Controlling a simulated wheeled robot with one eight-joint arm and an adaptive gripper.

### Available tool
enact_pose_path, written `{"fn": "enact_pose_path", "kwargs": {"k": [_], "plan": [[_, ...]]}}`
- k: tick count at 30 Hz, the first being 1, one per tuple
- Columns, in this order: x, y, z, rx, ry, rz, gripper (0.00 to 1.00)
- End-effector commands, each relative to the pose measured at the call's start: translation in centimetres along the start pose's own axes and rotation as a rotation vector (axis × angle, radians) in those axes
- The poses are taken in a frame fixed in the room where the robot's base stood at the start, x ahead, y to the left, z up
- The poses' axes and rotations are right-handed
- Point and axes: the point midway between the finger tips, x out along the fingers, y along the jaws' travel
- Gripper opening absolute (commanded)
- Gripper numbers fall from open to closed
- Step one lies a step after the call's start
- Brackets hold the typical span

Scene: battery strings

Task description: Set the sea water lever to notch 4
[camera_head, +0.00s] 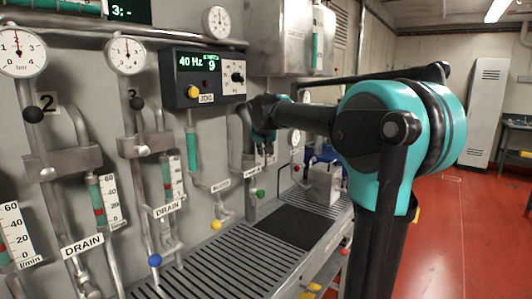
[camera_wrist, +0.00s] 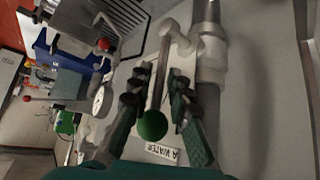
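In the wrist view, the sea water lever is a grey rod (camera_wrist: 158,75) ending in a dark green knob (camera_wrist: 152,125). A white label (camera_wrist: 162,152), partly cut off and reading "A WATER", is beside the knob. My gripper (camera_wrist: 160,78) has one finger on each side of the rod, with gaps showing. It is open and holds nothing. In the head view, my gripper (camera_head: 266,150) is at the wall pipes, right of the control box. A green knob (camera_head: 260,194) shows below it; I cannot tell if it is the same one. No notch marks are readable.
A control box (camera_head: 205,77) reading "40 Hz" and "9" is on the wall. Gauges, pipes and drain valves line the left. A slatted drip tray (camera_head: 235,262) runs below. A blue device (camera_wrist: 70,75) and a small gauge (camera_wrist: 98,101) sit near my fingers. Red floor is clear at right.

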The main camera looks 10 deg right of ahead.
Motion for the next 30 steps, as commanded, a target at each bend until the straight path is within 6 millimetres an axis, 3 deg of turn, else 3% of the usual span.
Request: {"fn": "enact_pose_path", "kwargs": {"k": [8, 21, 30], "plan": [[-0.7, 0.0, -0.1, 0.0, 0.0, 0.0, 0.18], [-8.8, 0.0, 0.0, -0.001, 0.0, 0.0, 0.18], [-11.8, 0.0, 0.0, -0.001, 0.0, -0.001, 0.18]]}}
